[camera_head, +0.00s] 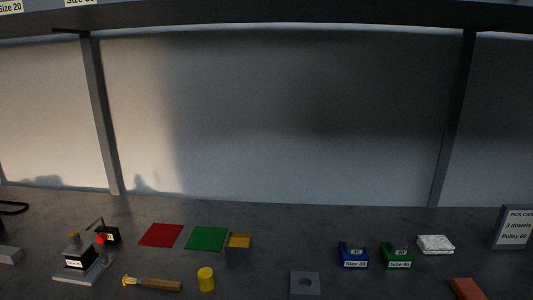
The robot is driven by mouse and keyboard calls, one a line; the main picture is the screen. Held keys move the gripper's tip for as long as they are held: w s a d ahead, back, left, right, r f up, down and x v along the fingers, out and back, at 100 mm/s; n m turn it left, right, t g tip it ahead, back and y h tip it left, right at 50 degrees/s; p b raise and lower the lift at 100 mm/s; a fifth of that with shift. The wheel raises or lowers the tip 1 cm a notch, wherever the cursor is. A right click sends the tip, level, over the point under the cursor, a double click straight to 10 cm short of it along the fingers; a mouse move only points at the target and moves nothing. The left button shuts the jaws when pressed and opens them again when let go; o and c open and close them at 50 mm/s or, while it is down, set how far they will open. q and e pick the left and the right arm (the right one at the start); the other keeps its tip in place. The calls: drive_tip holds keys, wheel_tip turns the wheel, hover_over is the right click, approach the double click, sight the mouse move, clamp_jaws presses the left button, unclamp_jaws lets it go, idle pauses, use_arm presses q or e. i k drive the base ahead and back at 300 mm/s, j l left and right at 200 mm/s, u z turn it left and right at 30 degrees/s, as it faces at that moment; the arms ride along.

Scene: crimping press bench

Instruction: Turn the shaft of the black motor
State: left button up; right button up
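No part is plainly recognisable as the black motor with its shaft. A black block (80,257) with a white label stands on a grey base plate (97,274) at the left of the bench, with a small yellow piece (74,236) on top. A smaller black box (109,235) with a label sits just behind it. I cannot tell whether either is the motor, and no shaft can be made out. Neither of my grippers is in view.
A lever with a red knob (101,239) rises beside the block. Red (161,235) and green (207,238) mats lie right of it. A wooden-handled tool (158,284) and yellow cylinder (206,279) are in front. Blue (353,256) and green (397,257) bins stand right.

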sight(74, 238)
drive_tip(key=u, duration=1.25)
